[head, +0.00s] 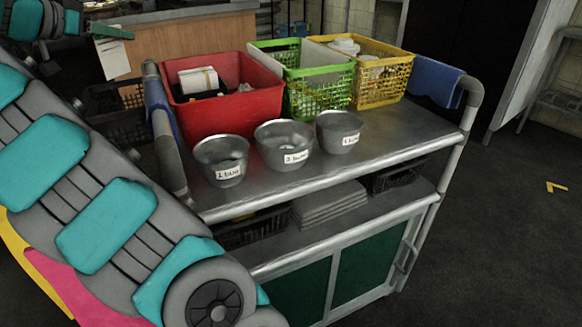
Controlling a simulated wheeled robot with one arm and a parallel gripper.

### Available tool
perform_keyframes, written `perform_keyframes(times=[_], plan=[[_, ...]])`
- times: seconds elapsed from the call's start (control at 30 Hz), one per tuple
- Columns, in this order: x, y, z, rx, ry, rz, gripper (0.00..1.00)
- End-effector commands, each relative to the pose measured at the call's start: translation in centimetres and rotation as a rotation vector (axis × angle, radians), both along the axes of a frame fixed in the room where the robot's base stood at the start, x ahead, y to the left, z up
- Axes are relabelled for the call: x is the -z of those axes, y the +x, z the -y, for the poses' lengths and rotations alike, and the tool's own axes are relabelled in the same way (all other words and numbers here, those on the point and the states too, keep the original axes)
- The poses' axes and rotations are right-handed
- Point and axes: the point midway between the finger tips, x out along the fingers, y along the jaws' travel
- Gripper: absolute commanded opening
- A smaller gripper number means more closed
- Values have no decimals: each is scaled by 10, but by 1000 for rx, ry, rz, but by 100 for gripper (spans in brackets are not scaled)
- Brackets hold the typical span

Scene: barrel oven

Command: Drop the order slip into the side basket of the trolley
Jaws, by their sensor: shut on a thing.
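My gripper (108,33) is at the upper left, partly cut off by my own arm. It is shut on a pale sheet, the order slip (114,60), which hangs down below the fingers. The trolley (400,150) is a grey metal cart with a shelf and green lower panels. A dark side basket (112,107) is at its left end, partly hidden behind my arm. In the picture the slip is above the basket and apart from it; the depth between them is hard to tell.
On the trolley top stand a red crate (255,112), a green basket (322,92), a yellow basket (400,82) and three labelled metal bowls (284,150). Blue cloths (436,82) hang over the end rails.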

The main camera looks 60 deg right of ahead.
Motion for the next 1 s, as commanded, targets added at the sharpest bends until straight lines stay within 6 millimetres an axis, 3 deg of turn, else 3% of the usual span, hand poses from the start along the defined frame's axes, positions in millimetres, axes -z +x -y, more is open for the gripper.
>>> perform_keyframes(times=[0.13, 0.17, 0.47, 0.77, 1.0], plan=[[-1, 0, 0, 0, 0, 0, 0], [-1, 0, 0, 0, 0, 0, 26], [-1, 0, 0, 1, 0, 0, 58], [-1, 0, -1, 1, 0, 0, 58], [-9, 0, -21, 1, 0, 1, 58]])
